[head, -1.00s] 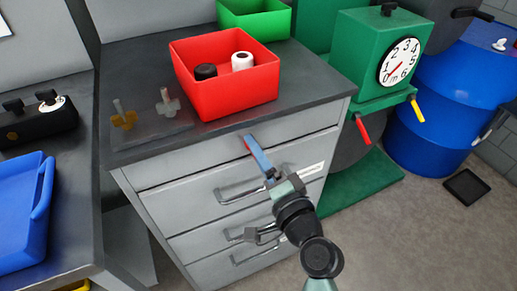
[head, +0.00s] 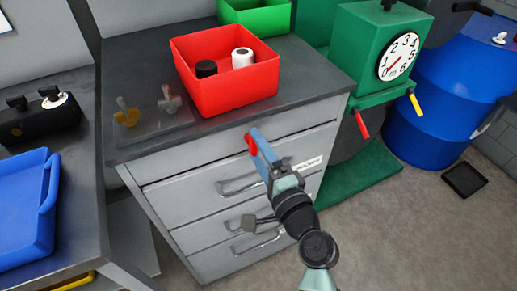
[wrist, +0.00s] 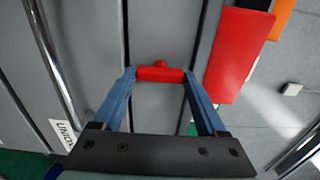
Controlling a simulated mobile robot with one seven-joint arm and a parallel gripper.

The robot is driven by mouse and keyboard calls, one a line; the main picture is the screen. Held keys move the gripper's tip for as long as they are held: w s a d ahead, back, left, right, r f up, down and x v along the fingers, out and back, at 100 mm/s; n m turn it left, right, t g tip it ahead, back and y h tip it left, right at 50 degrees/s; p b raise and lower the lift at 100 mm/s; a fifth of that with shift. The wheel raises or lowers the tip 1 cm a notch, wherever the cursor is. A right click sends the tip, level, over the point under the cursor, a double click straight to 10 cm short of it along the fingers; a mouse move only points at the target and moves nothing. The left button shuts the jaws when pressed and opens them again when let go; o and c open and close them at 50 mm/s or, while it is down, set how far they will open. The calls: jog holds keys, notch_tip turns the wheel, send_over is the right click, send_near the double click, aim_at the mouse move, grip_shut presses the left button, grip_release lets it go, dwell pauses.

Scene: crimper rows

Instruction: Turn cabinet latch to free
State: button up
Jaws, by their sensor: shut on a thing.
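The grey cabinet (head: 200,163) has several drawers with bar handles. Its red latch (head: 251,144) is on the top drawer front, just below the worktop edge. In the wrist view the latch's red bar (wrist: 160,74) lies crosswise between the two blue fingers, with a small red hub behind it. My gripper (head: 258,141) is shut on that bar, one finger at each end; its fingertips also show in the wrist view (wrist: 159,76). The fingers partly hide the latch in the head view.
A red bin (head: 225,85) with a black and a white piece stands on the worktop above. A drawer handle (head: 240,187) is close below my gripper. A green machine with a dial (head: 365,50) stands to the right. Some floor at the right is clear.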

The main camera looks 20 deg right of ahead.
jog(key=o, duration=1.3)
jog(key=shift+s, duration=0.1)
jog(key=s+b, duration=0.1)
jog(key=s, duration=1.2)
jog(key=shift+d, duration=0.2)
jog(key=shift+w, duration=0.15)
